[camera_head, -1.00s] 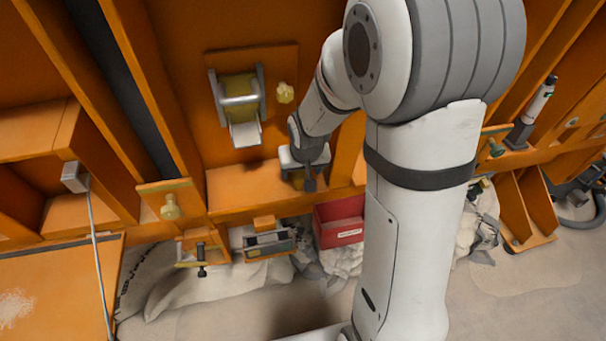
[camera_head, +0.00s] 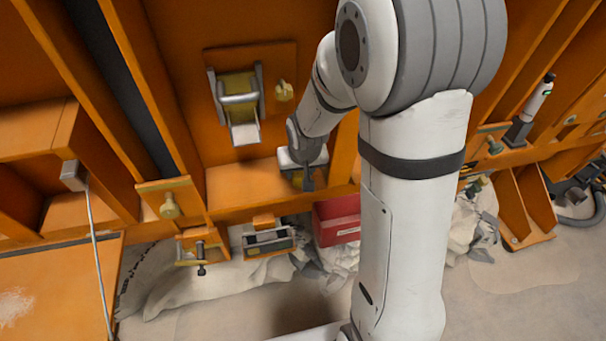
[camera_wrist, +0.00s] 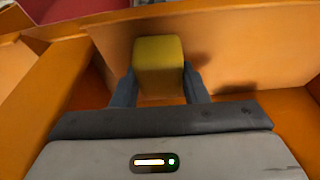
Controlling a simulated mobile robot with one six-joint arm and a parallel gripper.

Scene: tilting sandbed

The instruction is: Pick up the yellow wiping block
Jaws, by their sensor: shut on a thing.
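The yellow wiping block (camera_wrist: 159,62) sits between the two dark fingers of my gripper (camera_wrist: 158,88) in the wrist view. The fingers are shut on its sides, and its far end sticks out past the fingertips. In the head view my gripper (camera_head: 307,182) is low over the orange shelf (camera_head: 240,188), right of the roll holder. The block is mostly hidden there by the gripper. I cannot tell whether the block touches the shelf.
A roll holder (camera_head: 237,100) and a yellow knob (camera_head: 284,91) are on the panel above the shelf. A red bin (camera_head: 337,218) hangs below, just right of the gripper. Orange upright panels stand close on the right. A small clamp (camera_head: 201,252) hangs below left.

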